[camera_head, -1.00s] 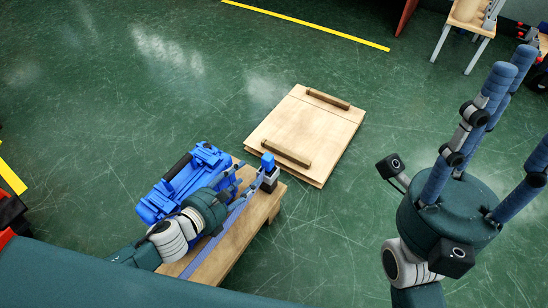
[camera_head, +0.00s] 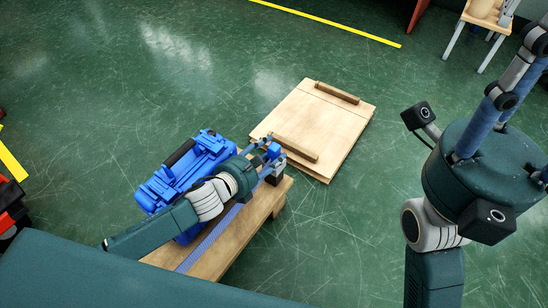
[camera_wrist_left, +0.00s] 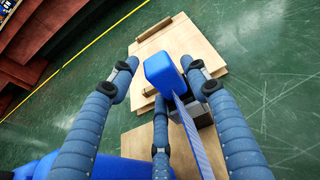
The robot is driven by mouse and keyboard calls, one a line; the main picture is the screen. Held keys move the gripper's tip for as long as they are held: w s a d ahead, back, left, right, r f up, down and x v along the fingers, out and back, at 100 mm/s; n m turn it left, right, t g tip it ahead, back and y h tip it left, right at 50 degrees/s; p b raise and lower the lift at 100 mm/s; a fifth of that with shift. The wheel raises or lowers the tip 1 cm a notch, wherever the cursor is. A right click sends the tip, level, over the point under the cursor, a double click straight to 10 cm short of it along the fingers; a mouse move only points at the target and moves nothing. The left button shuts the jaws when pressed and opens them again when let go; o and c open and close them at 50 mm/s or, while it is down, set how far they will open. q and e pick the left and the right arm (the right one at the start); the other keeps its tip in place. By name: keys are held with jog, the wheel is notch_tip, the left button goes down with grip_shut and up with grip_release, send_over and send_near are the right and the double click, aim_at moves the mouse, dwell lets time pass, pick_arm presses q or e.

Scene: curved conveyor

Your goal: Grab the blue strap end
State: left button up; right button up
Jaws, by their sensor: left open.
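The blue strap end (camera_head: 273,150) is a blue block at the far end of the wooden bench, above a dark grey buckle-like piece (camera_head: 276,174). A ribbed blue strap (camera_head: 205,245) runs along the bench. In the left wrist view the strap end (camera_wrist_left: 163,72) shows between the fingers of my left gripper (camera_wrist_left: 158,75), with the strap (camera_wrist_left: 186,125) leading down from it. My left gripper (camera_head: 265,152) is open around the block; contact cannot be told. My right gripper (camera_head: 515,105) is spread and empty at the right, its fingertips partly cut off.
A wooden panel (camera_head: 330,110) with two battens lies on the floor beyond. Green floor (camera_head: 340,240) is free to the right.

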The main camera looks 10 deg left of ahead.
pick_arm(q)
jog(key=c, duration=1)
jog(key=shift+c, duration=0.2)
jog(key=shift+r, duration=0.1)
